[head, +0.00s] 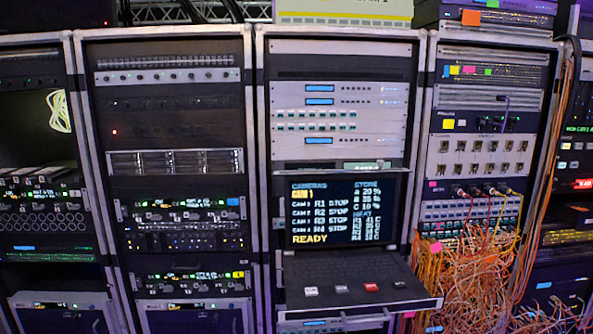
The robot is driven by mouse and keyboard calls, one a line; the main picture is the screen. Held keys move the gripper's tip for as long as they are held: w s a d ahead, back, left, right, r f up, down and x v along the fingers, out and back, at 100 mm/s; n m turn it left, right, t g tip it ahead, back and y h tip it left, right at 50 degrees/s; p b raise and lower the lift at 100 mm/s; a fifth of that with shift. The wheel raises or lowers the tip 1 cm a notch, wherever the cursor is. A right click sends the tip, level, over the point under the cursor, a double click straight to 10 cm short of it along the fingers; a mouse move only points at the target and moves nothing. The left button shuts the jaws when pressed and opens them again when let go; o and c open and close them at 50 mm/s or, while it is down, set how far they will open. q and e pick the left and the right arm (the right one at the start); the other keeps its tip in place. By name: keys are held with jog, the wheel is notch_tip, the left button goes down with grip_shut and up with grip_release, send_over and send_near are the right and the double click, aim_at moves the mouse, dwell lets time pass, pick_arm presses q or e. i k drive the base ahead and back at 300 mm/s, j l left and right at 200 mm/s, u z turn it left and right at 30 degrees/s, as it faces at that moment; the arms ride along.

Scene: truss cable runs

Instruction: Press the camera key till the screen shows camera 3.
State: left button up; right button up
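The screen (345,211) is lit in the middle rack, with a list headed CAMERAS at its left. A yellow line near the top reads CAM 1, and yellow READY stands at the bottom left. The camera rows below CAM 1 each end in STOP. A dark shelf (350,270) juts out below the screen and bears a row of small keys. A white key (311,291), a second pale key (341,289), a red key (371,287) and a darker key (400,284) run left to right. I cannot read any key label, so I cannot tell which is the camera key. Neither gripper is in view.
A tangle of orange cables (465,275) hangs just right of the shelf, with plugged cables above it. Racks of equipment (180,160) stand left of the middle rack. The space above the keys is clear.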

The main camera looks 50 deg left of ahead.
aim_at(309, 291)
jog(key=u, duration=1.25)
